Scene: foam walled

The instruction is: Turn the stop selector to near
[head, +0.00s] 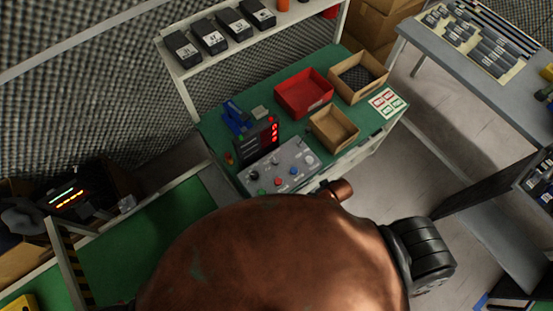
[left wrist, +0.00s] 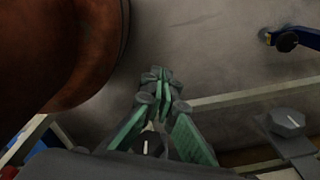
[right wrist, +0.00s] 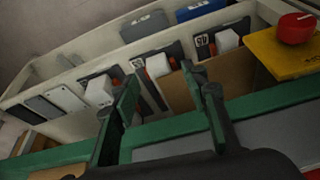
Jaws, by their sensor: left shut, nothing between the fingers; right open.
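I cannot tell for sure which control is the stop selector. In the head view, a grey control panel (head: 281,166) with several knobs and buttons lies on the green bench; its labels are too small to read. In the left wrist view, a grey knob (left wrist: 288,122) with a white mark sits on a grey block at the right. A darker knob with a white line (left wrist: 150,144) shows by the base of the fingers. My left gripper (left wrist: 161,84) is shut and empty. My right gripper (right wrist: 163,86) is open and empty. Neither gripper shows in the head view.
A red bin (head: 304,92) and cardboard boxes (head: 335,128) stand behind the panel. A dark display (head: 257,140) rises at its left.

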